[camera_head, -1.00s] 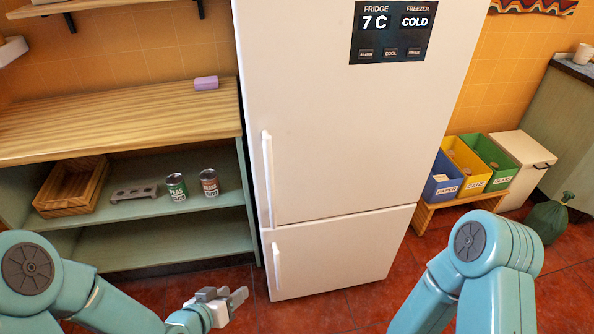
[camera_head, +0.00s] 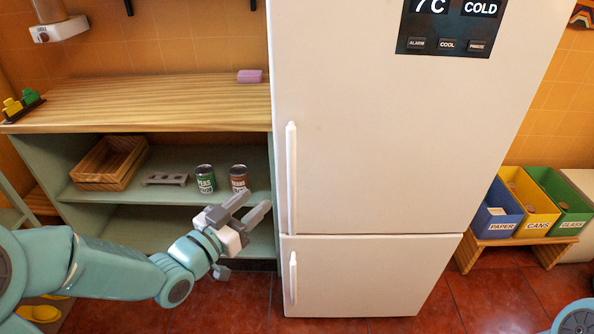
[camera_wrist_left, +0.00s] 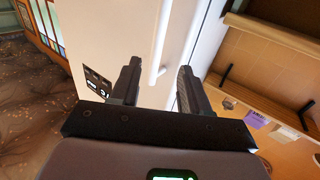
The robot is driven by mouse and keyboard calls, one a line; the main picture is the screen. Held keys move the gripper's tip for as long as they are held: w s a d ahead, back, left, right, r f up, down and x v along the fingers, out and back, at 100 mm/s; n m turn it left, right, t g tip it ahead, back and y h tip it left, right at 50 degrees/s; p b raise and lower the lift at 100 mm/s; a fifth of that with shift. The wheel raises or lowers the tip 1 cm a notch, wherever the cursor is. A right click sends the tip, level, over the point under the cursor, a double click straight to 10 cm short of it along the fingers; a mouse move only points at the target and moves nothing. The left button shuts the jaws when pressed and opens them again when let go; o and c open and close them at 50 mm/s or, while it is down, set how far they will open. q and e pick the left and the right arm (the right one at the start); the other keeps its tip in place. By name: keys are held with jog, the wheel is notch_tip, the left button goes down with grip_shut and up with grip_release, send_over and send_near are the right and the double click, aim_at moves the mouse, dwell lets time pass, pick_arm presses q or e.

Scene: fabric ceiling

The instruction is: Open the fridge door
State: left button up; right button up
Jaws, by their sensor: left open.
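The white fridge (camera_head: 390,150) stands upright with its upper door shut; its display panel (camera_head: 450,28) is partly cut off. The long vertical door handle (camera_head: 291,178) is on the door's left edge. A shorter handle (camera_head: 293,277) is on the shut lower freezer door. My left gripper (camera_head: 260,203) is open and empty, just left of the long handle's lower part, fingers pointing up and right. In the left wrist view, a handle (camera_wrist_left: 160,72) shows beyond and between the two open fingers (camera_wrist_left: 157,78); I see no contact. My right gripper is out of view.
A green shelf unit with a wooden top (camera_head: 150,100) stands left of the fridge, holding a wooden crate (camera_head: 108,165) and two cans (camera_head: 205,179). Recycling bins (camera_head: 535,205) sit on a low bench at right. Red tiled floor (camera_head: 380,324) lies in front.

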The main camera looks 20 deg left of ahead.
aim_at(289, 171)
pick_arm(q)
jog(key=p+x, duration=0.1)
jog(key=x, duration=1.3)
jog(key=shift+w+d+p, duration=0.15)
jog(key=shift+w+p, duration=0.05)
jog(key=shift+p, duration=0.1)
grip_shut()
